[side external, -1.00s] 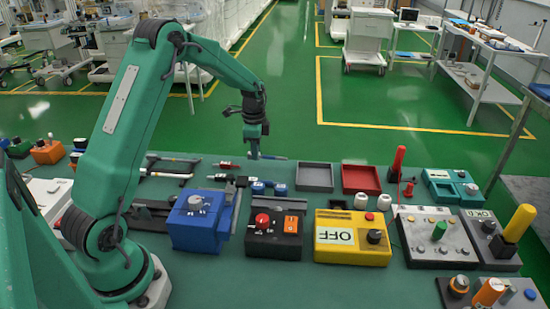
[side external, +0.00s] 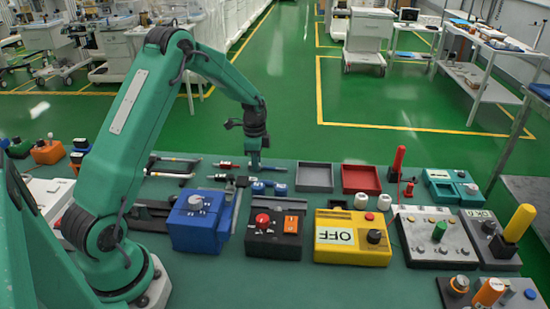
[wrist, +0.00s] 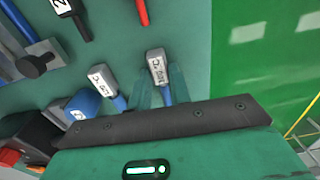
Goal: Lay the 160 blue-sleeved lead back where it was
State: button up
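The 160 blue-sleeved lead shows in the wrist view, with its grey labelled head (wrist: 156,64) beyond my fingertips and its blue sleeve between them. In the side view, its thin body (side external: 277,168) sticks out to the right of my gripper (side external: 256,168), low at the green mat. My two green fingers (wrist: 161,85) are close around the sleeve and look shut on it. Whether the lead touches the mat is hard to tell. A second blue-sleeved lead with a grey labelled head (wrist: 102,76) lies to its left in the wrist view.
A red-sleeved lead (side external: 228,165) lies left of my gripper. Small blue pieces (side external: 280,189) lie just in front. A grey tray (side external: 315,190) and a red tray (side external: 361,191) stand to the right. The blue box (side external: 200,238) is nearer.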

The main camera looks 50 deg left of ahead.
jog(key=o, duration=0.4)
jog(key=shift+c, duration=0.2)
notch_tip(320, 180, up, 12)
jog(key=shift+s+a+r, duration=0.15)
jog(key=shift+s+a, duration=0.05)
jog(key=shift+s, duration=0.05)
dwell(0.8)
